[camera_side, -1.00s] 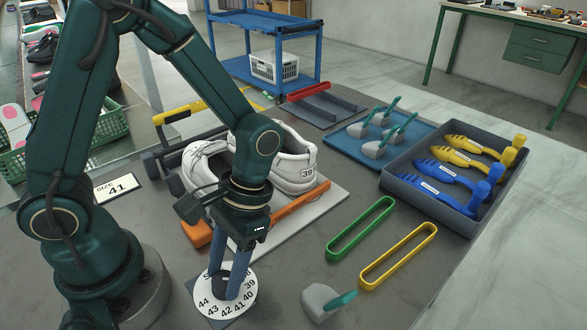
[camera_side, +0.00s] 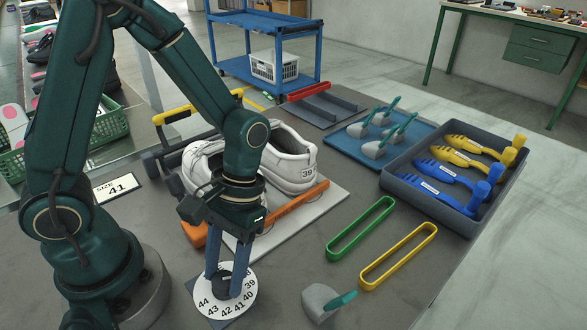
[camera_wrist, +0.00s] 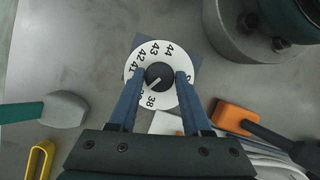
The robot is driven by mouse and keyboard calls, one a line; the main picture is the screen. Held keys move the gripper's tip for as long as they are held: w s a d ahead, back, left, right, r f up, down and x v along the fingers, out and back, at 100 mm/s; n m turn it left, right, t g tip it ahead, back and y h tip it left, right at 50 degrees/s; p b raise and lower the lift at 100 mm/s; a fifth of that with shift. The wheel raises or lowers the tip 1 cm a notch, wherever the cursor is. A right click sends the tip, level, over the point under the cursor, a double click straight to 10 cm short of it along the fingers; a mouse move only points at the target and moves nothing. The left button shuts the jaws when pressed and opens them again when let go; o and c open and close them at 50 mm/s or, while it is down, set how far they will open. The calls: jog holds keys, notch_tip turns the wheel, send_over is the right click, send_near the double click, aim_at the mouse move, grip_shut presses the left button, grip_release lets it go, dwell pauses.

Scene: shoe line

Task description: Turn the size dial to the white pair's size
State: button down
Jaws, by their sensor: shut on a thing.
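The size dial (camera_side: 240,308) is a white disc with numbers around a dark knob (camera_wrist: 158,75), near the front of the table. My gripper (camera_side: 226,289) points down at it and is shut on the knob, with one blue finger on either side in the wrist view. A white line on the knob points down-left in the wrist view, toward the side between 41 and 38. The left finger hides part of the numbers there. The white pair of shoes (camera_side: 290,160) stands behind my gripper, with 39 on one heel.
A sign (camera_side: 118,187) reads SIZE 41. An orange-handled tool (camera_side: 300,200) lies before the shoes. Green (camera_side: 361,228) and yellow (camera_side: 399,256) loops and a grey-green piece (camera_side: 322,300) lie to the right. A grey tray (camera_side: 440,205) holds shoe trees.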

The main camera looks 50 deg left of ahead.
jog(key=shift+c, duration=1.8)
grip_release()
jog(key=shift+v, duration=2.6)
jog(key=shift+w+r, duration=0.1)
jog(key=a+r+m+t+y, duration=0.1)
jog(key=a+r+m+t, duration=0.2)
jog(key=r+t, duration=0.6)
jog(key=shift+a+t, duration=0.4)
jog(key=shift+a, duration=0.35)
